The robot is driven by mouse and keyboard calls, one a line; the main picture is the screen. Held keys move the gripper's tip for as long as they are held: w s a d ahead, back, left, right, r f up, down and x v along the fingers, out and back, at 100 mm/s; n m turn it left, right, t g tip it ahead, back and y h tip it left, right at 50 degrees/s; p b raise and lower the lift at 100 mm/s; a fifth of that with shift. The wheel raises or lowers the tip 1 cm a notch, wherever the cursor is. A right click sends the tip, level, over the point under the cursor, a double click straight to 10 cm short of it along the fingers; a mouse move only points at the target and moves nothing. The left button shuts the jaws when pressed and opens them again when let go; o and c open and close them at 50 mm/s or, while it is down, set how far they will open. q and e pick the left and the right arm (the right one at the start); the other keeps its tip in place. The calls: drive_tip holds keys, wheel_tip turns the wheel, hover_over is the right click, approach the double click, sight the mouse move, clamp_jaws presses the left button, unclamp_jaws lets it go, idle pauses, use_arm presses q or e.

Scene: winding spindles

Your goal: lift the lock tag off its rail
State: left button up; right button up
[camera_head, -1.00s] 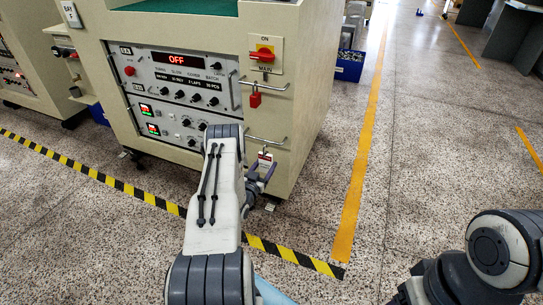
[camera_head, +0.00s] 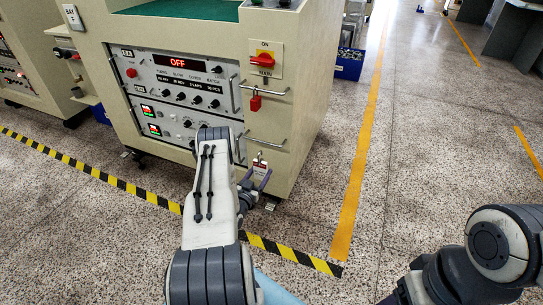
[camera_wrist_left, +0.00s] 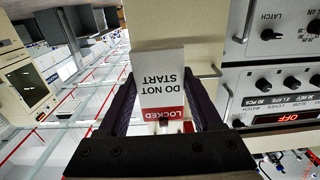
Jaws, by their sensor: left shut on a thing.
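The lock tag (camera_head: 260,169) is a white card with a red band. In the left wrist view the tag (camera_wrist_left: 162,76) shows upside down and reads LOCKED DO NOT START. My left gripper (camera_head: 258,177) is shut on the tag, with a dark finger on each side of it in the wrist view. My right gripper is out of view; only my right arm shows at lower right.
A red padlock (camera_head: 255,103) hangs under the red main switch (camera_head: 264,59). The cabinet's control panel (camera_head: 180,88) reads OFF, left of the rail. Yellow-black floor tape (camera_head: 128,189) runs in front. Speckled floor to the right is clear.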

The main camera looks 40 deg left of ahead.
sight(260, 170)
use_arm(q)
drive_tip(key=s+p, duration=0.1)
drive_tip(key=s+r, duration=0.1)
drive_tip(key=s+d+p, duration=0.1)
drive_tip(key=s, duration=0.1)
drive_tip(key=shift+r+p, duration=0.3)
drive_tip(key=shift+r, duration=0.05)
drive_tip(key=shift+s, duration=0.2)
